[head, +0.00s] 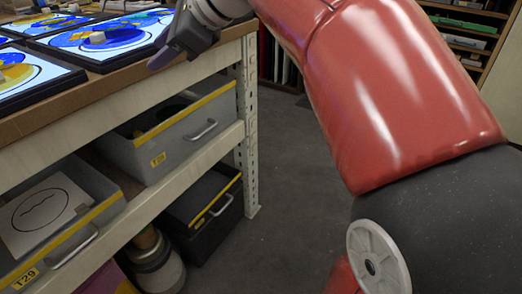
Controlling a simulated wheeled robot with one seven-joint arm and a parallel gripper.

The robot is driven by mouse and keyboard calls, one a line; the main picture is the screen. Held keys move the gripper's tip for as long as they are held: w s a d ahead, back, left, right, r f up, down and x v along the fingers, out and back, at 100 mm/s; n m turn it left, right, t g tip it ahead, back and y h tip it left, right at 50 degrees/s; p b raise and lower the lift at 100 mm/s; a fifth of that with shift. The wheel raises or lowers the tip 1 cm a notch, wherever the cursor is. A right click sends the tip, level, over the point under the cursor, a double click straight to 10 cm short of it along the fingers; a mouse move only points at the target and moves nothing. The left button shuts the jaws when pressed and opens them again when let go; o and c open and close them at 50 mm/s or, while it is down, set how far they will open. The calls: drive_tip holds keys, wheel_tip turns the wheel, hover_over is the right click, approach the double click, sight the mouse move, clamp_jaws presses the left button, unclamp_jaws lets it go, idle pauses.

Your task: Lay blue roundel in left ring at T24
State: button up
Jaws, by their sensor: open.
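My gripper (172,52) is at the front right edge of the workbench, beside the nearest glass panels, with its fingers pointing down and left. It is open, and I see nothing between its fingers. On the bench lie dark-framed panels with blue and yellow painted glass: one at the front right (72,43) and one at the left edge (22,92). Each carries a small pale block or knob. I cannot tell which blue piece is the roundel. No T24 label and no left ring can be made out; the bench is cut off by the picture's left and top edges.
Below the bench top (150,90), shelves hold grey bins: one with a handle (190,135), one marked T29 (70,235) with a circle-drawn sheet (42,213). A black bin (212,205) and cans (155,265) stand lower. Grey floor (285,170) is clear; shelving (470,30) stands behind.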

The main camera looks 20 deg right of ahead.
drive_tip(key=s+d+f+n+h, duration=0.4)
drive_tip(key=s+f+n, duration=0.6)
drive_tip(key=f, duration=0.3)
drive_tip(key=s+d+f+n+g+h, duration=0.1)
drive_tip(key=s+d+f+n+h, duration=0.3)
drive_tip(key=s+f+n, duration=0.6)
wheel_tip(320, 180, down, 3)
drive_tip(key=shift+s+d+r, duration=0.15)
drive_tip(key=shift+s+d, duration=0.2)
drive_tip(key=shift+d, duration=0.45)
